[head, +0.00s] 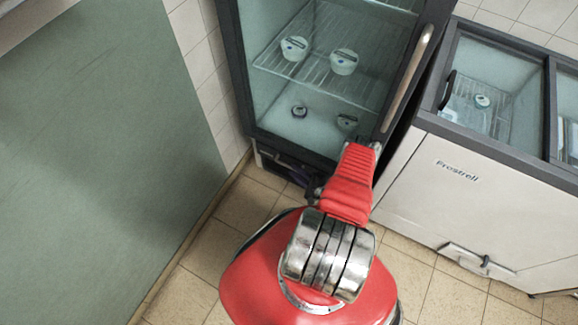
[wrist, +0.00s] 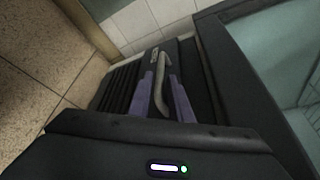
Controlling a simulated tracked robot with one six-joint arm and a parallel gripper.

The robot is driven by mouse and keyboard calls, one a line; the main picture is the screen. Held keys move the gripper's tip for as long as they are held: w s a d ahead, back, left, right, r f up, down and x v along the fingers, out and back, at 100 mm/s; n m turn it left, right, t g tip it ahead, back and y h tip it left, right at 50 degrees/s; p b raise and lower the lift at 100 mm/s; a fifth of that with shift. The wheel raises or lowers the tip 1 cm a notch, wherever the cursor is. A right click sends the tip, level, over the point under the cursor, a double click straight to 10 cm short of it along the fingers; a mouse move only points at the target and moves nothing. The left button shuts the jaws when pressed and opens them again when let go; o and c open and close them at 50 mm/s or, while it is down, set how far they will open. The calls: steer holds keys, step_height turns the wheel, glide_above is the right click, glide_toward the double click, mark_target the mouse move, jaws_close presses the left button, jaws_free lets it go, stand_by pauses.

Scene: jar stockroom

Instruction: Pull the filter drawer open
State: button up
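The filter drawer (wrist: 122,88) is a dark slatted panel low at the base of the glass-door fridge. It has a pale curved bar handle (wrist: 160,84) and looks shut against the fridge base. In the wrist view my gripper (wrist: 164,80) has two purple fingers, one on each side of the handle, with gaps showing between them. It looks open, and I cannot tell whether a finger touches the handle. In the head view my red arm hides most of the drawer and gripper.
The glass-door fridge (head: 245,75) holds several white tubs on wire shelves. A white chest freezer (head: 420,185) stands close on the right. A green panel (head: 90,150) fills the left. Tiled floor (head: 215,245) is clear between the panel and my arm.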

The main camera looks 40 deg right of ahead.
mark_target(288, 166)
steer(key=shift+x, duration=2.6)
steer(key=shift+c, duration=0.4)
jaws_close()
